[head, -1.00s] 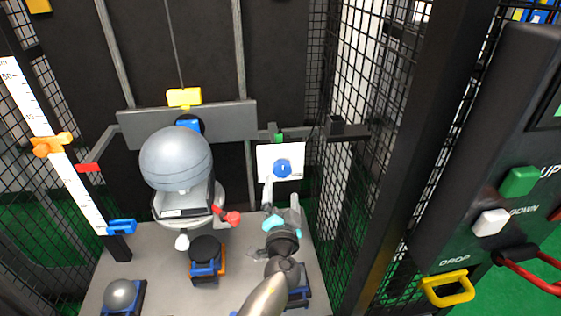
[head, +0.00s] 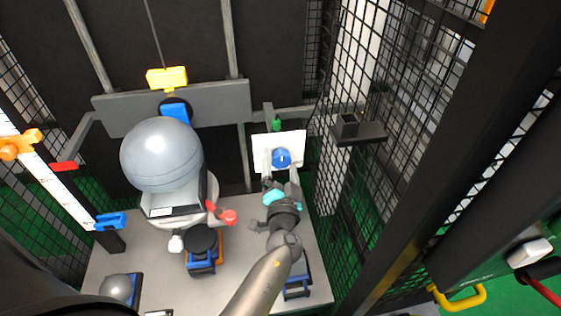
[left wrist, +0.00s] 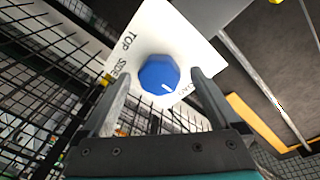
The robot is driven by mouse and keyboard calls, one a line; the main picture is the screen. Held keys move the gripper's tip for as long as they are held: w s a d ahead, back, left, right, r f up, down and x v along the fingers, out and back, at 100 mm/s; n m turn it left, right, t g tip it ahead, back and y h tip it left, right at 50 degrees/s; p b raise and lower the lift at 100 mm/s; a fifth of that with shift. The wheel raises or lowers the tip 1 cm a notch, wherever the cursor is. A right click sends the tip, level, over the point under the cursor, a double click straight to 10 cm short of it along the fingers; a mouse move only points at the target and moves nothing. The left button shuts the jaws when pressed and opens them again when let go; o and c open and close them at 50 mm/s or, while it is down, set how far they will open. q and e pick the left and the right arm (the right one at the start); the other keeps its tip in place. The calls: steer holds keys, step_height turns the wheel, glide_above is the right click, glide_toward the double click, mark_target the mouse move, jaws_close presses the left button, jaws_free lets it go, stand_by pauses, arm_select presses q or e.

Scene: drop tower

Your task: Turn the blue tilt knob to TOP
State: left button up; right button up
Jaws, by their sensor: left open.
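The blue tilt knob (head: 281,157) sits on a white plate (head: 294,138) at the right of the tower's crossbar. In the left wrist view the faceted knob (left wrist: 158,75) has a white mark at its lower right edge, pointing away from the TOP label (left wrist: 126,42) at the plate's left. SIDE is printed beside TOP; another label at the lower right is partly hidden by a finger. My left gripper (head: 281,172) is open, its fingers (left wrist: 160,88) on either side of the knob in view. I cannot tell whether they touch it. My right gripper is not in view.
A grey dome-shaped body (head: 162,155) stands left of the knob, with a red-tipped lever (head: 228,216) between. A mesh wall (head: 400,150) closes the right side. A black bracket (head: 358,132) juts out right of the plate. Dark-topped blocks stand on the grey base (head: 225,285).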

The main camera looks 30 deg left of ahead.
arm_select(q)
steer(key=c, duration=1.4)
steer(key=shift+o, duration=0.2)
